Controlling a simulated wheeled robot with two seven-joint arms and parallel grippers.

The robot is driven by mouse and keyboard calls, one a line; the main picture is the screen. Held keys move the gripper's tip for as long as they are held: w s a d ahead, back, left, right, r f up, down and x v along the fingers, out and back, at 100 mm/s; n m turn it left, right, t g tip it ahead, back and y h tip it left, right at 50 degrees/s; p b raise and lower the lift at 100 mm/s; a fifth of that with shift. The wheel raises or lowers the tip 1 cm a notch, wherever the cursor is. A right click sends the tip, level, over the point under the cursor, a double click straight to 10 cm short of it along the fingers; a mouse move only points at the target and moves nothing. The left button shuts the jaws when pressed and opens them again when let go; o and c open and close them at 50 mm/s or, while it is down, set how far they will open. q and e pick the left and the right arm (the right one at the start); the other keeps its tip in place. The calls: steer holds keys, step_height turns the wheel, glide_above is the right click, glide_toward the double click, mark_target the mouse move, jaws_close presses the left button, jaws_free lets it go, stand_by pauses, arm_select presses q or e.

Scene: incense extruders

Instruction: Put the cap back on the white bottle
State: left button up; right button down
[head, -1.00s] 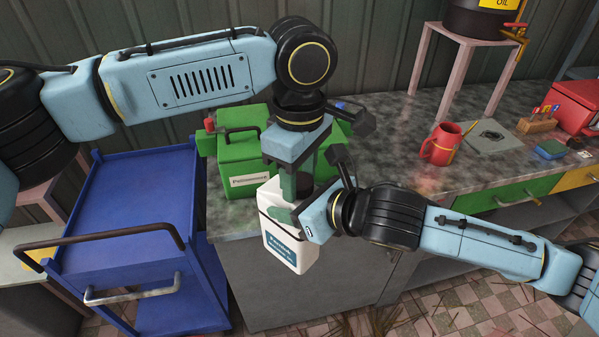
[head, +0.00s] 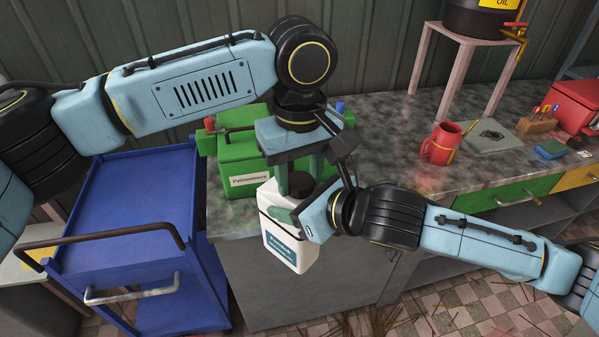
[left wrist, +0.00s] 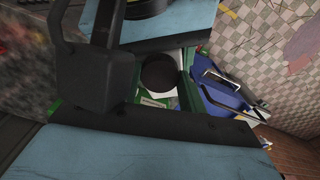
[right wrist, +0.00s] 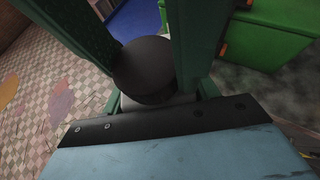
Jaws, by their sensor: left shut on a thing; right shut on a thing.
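The white bottle (head: 291,240), with a dark label, is at the front edge of the counter, slightly tilted in the head view. My right gripper (head: 284,214) is shut on its upper part from the right. The round black cap (head: 300,186) is right over the bottle's top. My left gripper (head: 299,180) points down from above with its green fingers shut on the cap. The cap also shows in the left wrist view (left wrist: 158,72) and the right wrist view (right wrist: 143,68). The bottle's neck is hidden, so I cannot tell how far the cap sits on it.
A green box (head: 240,160) stands on the counter (head: 395,130) behind the bottle. A blue cart (head: 140,205) is at the left. A red mug (head: 441,145) stands to the right, near my right forearm. The counter between box and mug is clear.

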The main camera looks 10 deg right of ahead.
arm_select(q)
steer(key=o, duration=1.1)
steer(key=shift+r, duration=2.3)
steer(key=shift+r+n, duration=1)
steer(key=shift+r, duration=0.75)
steer(key=shift+f, duration=0.15)
